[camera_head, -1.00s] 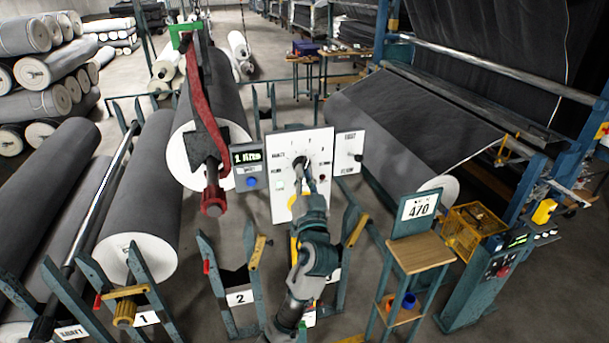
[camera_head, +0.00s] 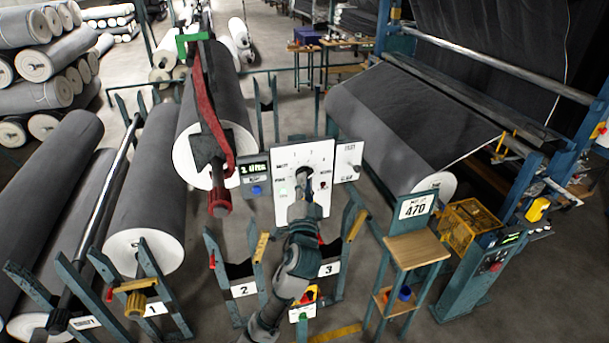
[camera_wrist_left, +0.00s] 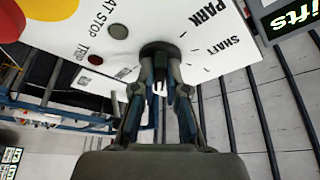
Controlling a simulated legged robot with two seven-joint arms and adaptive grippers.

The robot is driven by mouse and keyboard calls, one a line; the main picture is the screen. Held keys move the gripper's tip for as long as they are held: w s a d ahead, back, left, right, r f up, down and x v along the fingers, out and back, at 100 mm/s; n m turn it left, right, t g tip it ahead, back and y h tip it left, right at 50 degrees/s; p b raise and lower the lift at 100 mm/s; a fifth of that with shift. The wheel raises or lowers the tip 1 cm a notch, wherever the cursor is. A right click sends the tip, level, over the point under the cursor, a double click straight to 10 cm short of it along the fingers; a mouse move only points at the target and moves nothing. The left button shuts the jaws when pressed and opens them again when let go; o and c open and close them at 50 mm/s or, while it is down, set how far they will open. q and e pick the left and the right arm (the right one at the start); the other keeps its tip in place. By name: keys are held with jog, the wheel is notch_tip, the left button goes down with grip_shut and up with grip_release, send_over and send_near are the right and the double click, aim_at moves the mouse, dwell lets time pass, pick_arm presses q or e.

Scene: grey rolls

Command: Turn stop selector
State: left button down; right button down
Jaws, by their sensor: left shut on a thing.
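The stop selector (camera_head: 304,174) is a dark round knob on a white panel (camera_head: 319,157) in the middle of the head view. My left gripper (camera_head: 301,191) reaches up to it from below and hides much of it. In the left wrist view the black selector base (camera_wrist_left: 160,48) sits on the white panel with the words PARK, SHAFT and STOP around it. The two fingers of my left gripper (camera_wrist_left: 160,82) are closed on the knob's dark handle. The exact pointer direction is hard to read. My right gripper is not in view.
A small display box (camera_head: 254,175) stands left of the panel and a smaller white plate (camera_head: 348,161) right of it. A large grey roll (camera_head: 220,100) with a red arm (camera_head: 209,115) hangs at left. A wooden-topped stand (camera_head: 416,247) is at right.

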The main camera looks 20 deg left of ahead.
pick_arm(q)
jog(key=shift+r+m+h, duration=0.2)
jog(key=shift+m+h, duration=0.4)
jog(key=shift+m, duration=0.7)
jog(key=c, duration=1.2)
grip_release()
jog(key=shift+c, duration=0.2)
jog(key=shift+o, duration=0.2)
jog(key=shift+w+d+f, duration=0.1)
